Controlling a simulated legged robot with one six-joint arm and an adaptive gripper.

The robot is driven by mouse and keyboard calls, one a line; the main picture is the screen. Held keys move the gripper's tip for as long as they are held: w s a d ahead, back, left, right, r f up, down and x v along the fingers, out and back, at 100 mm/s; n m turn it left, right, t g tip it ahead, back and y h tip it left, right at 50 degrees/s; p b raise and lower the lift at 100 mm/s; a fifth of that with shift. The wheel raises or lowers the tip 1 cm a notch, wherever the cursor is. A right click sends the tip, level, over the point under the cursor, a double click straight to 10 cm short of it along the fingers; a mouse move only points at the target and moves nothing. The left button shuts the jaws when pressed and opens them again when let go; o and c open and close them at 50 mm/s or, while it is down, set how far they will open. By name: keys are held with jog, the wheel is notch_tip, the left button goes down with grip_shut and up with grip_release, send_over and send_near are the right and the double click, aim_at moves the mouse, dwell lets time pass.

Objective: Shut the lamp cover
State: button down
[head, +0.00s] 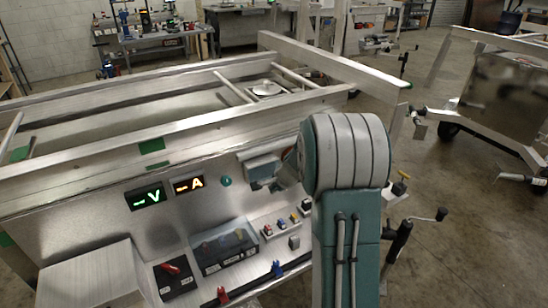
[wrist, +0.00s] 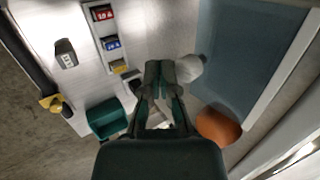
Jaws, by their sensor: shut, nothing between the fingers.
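A pale grey box-shaped housing (head: 263,168) on the upright metal panel appears to be the lamp unit. It is partly hidden by my arm in the head view, so I cannot tell how far its cover stands open. In the wrist view a large blue-grey flat piece (wrist: 250,45) lies to the upper right, possibly the cover. A rounded orange part (wrist: 217,126), possibly the lamp, is below it. My gripper (wrist: 165,72) is shut and empty, left of the blue-grey piece, with a whitish rounded part (wrist: 190,68) right beside its fingertips. I cannot tell whether they touch.
Red, blue and yellow switches (wrist: 110,42) sit in a row left of my gripper, near a grey button (wrist: 66,54) and a teal box (wrist: 107,118). Green and orange displays (head: 148,197) are on the panel. A crank handle (head: 440,214) stands at right.

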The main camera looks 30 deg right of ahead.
jog(key=shift+w+f, duration=0.45)
jog(key=shift+w, duration=0.05)
dwell(0.5)
jog(key=shift+r, duration=0.8)
jog(key=shift+s, duration=0.1)
